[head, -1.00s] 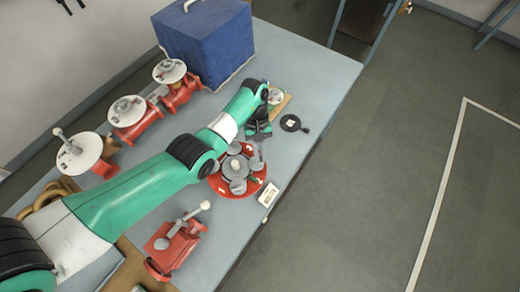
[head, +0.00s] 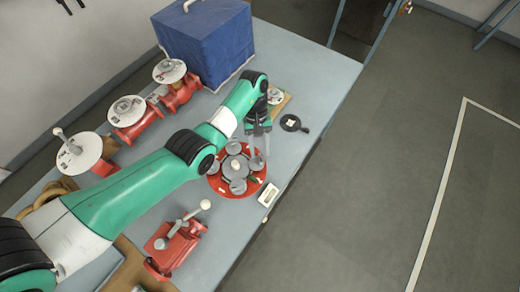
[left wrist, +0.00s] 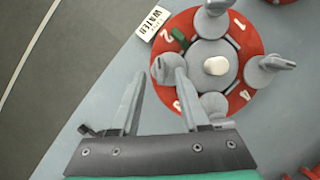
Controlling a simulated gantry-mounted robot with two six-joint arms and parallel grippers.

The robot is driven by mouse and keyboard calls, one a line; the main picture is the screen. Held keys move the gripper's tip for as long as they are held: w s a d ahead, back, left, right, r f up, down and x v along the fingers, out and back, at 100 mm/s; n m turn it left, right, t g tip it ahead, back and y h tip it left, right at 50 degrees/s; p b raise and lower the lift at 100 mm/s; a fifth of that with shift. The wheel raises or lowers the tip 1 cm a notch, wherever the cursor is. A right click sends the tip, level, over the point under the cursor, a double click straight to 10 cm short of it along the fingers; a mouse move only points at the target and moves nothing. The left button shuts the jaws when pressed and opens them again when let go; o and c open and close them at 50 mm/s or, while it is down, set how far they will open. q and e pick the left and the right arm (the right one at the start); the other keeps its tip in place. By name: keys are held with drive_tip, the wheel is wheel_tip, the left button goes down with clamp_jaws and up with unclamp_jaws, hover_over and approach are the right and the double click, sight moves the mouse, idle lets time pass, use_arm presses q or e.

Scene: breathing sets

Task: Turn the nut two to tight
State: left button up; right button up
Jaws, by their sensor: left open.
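The red round flange (head: 213,184) lies on the table with several grey winged nuts around a grey hub; it also shows in the left wrist view (left wrist: 272,42). The nut closest to the printed 2 (left wrist: 168,68) has a lever-like wing. My left gripper (left wrist: 158,75) is open, with its fingertips spread beside that nut. The right finger overlaps the nut in this view; I cannot tell whether it touches. In the head view my left gripper (head: 257,158) reaches the flange's far right side. A green mark (left wrist: 180,36) sits by the 2. My right gripper is not in view.
A white WATER sign (left wrist: 153,23) lies beside the flange. A red valve with a lever (head: 172,245) stands at the front. Red valves (head: 135,118) and a blue box (head: 208,45) stand at the back left.

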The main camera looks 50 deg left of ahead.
use_arm(q)
drive_tip(key=p+v, duration=0.2)
drive_tip(key=v, duration=0.7)
drive_tip(key=shift+w+r, duration=0.1)
drive_tip(key=shift+r, duration=0.1)
